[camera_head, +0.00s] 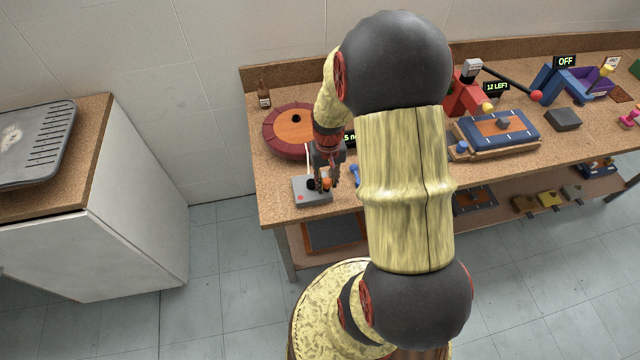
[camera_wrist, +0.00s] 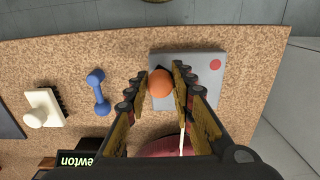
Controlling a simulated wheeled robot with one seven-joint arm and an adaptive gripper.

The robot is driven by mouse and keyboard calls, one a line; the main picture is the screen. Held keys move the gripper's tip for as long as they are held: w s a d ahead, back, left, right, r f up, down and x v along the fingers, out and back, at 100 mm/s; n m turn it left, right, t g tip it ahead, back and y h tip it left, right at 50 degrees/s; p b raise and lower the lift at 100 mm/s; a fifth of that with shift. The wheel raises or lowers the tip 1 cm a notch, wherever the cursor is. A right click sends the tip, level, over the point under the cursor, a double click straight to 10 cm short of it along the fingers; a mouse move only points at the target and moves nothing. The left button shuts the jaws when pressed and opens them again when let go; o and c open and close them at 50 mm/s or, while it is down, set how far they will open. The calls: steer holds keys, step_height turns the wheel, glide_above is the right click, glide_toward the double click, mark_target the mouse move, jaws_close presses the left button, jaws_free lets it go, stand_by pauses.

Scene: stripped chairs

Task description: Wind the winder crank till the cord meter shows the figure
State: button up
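A grey box (camera_head: 305,196) with a red dot stands at the near left corner of the bench; it also shows in the wrist view (camera_wrist: 200,61). An orange ball knob (camera_wrist: 160,83), which looks like the crank's handle, is over its left part. My gripper (camera_wrist: 160,78) points down at it, its fingertips close against both sides of the knob. The crank arm under the knob is mostly hidden. A thin white line (camera_wrist: 182,138) runs from the box side.
A red-rimmed round board (camera_head: 280,140) and a brown bottle (camera_head: 263,95) stand behind the box. A blue dumbbell-shaped piece (camera_wrist: 98,92) and a white block with a knob (camera_wrist: 42,108) lie beside it. A "12 LEFT" display (camera_head: 496,87) and an "OFF" display (camera_head: 565,62) stand farther right.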

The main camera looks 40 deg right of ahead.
jaws_close()
steer(key=a+m, duration=0.1)
steer(key=m, duration=0.1)
steer(key=a+m+p, duration=0.1)
steer(key=m, duration=0.1)
steer(key=shift+s+m, duration=0.2)
steer(key=shift+m, duration=0.1)
steer(key=a+m, duration=0.1)
steer(key=m, duration=0.1)
steer(key=m+p, duration=0.1)
steer(key=shift+w+a+r+m, duration=0.1)
steer(key=shift+w+a+m, duration=0.1)
steer(key=shift+a+m, duration=0.4)
steer(key=shift+m, duration=0.4)
steer(key=shift+w+a+m, duration=0.35)
steer(key=shift+a+m, duration=0.1)
steer(key=shift+m, duration=0.65)
